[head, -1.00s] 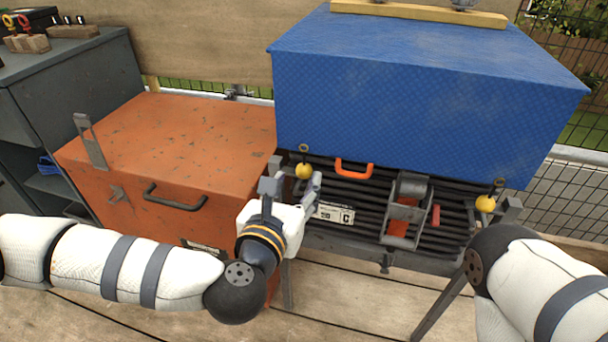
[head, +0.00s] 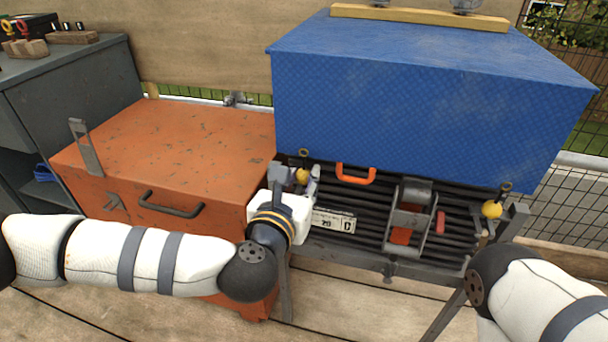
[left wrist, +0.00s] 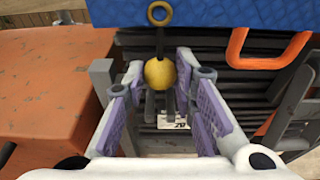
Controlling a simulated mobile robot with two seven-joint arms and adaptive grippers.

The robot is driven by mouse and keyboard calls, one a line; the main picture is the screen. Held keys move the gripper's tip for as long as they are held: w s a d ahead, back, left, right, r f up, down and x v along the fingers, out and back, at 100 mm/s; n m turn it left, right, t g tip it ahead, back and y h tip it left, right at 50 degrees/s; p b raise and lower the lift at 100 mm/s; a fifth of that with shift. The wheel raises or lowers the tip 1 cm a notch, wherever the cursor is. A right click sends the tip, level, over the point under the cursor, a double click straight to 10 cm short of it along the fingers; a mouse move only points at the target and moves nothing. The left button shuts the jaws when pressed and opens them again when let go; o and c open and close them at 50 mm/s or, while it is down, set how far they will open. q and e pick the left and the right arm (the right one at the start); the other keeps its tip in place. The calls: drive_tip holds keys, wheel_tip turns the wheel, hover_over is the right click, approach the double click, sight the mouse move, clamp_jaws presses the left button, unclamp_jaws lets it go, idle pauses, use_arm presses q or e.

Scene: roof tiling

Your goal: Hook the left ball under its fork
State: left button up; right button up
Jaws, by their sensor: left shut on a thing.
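The left ball (head: 301,175) is yellow and hangs on a dark cord from a ring (head: 303,154) at the lower left edge of the blue cover (head: 420,100). My left gripper (head: 297,179) is shut on this ball. In the left wrist view the ball (left wrist: 160,73) sits between the far ends of the purple-padded fingers (left wrist: 163,95), with the cord taut-looking above it. A dark two-pronged fork (left wrist: 166,101) shows just below the ball, partly hidden by it. I cannot tell whether they touch. My right gripper is not in view.
A second yellow ball (head: 491,210) hangs at the cover's right corner. An orange handle (head: 356,174) and a grey bracket (head: 409,215) sit on the slatted front between. An orange chest (head: 170,150) stands close on the left. A wooden deck lies below.

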use_arm(q)
drive_tip(key=shift+s+a+f+p, duration=0.1)
drive_tip(key=shift+s+a+p, duration=0.15)
drive_tip(key=shift+s, duration=0.5)
drive_tip(key=shift+s+a+f+p, duration=0.1)
drive_tip(key=shift+s+a, duration=0.1)
drive_tip(key=shift+s, duration=0.5)
drive_tip(key=shift+s+a+f+p, duration=0.1)
drive_tip(key=shift+s+a+p, duration=0.15)
drive_tip(key=shift+s, duration=0.5)
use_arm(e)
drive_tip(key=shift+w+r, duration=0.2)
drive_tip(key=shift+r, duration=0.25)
